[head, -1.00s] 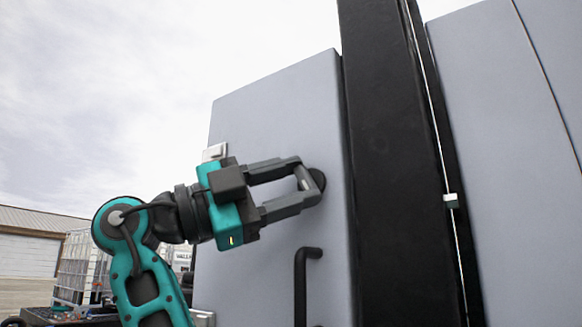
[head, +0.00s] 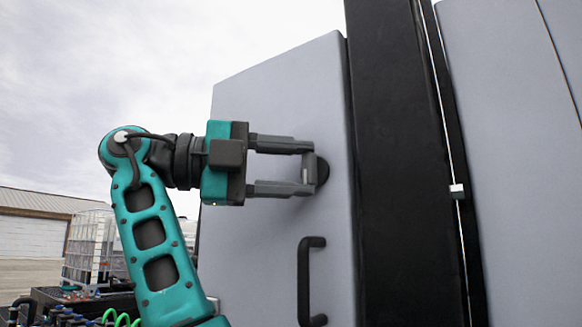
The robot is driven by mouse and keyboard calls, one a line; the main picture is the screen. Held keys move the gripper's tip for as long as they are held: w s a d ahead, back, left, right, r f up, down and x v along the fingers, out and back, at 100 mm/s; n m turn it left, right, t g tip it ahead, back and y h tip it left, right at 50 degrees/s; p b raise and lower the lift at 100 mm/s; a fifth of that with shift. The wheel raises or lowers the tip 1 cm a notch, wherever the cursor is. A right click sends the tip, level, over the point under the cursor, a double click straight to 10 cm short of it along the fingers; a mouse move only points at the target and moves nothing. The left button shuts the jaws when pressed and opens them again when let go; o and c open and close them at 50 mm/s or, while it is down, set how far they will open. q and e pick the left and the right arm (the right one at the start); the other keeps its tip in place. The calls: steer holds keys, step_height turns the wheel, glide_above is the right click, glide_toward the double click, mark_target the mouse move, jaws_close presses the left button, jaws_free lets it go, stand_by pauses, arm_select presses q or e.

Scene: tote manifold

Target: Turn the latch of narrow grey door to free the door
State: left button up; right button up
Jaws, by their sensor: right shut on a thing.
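The narrow grey door (head: 270,110) stands upright in the middle of the head view, flush beside a black post. Its latch (head: 323,171) has a round black base near the door's right edge, above a black handle. My right gripper (head: 307,168) reaches it from the left, with its fingers roughly level, one above the other. It is shut on the latch; the fingertips hide most of the part they hold. I see no gap opening along the door's right edge. My left gripper is not in view.
The black bar handle (head: 306,282) sticks out from the door below the gripper. The black post (head: 405,170) and another grey panel (head: 515,150) stand to the right. A caged white tank (head: 88,245) and hoses are at the lower left.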

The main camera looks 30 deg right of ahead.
stand_by(0.3)
steer(key=o, duration=1.1)
steer(key=shift+c, duration=0.2)
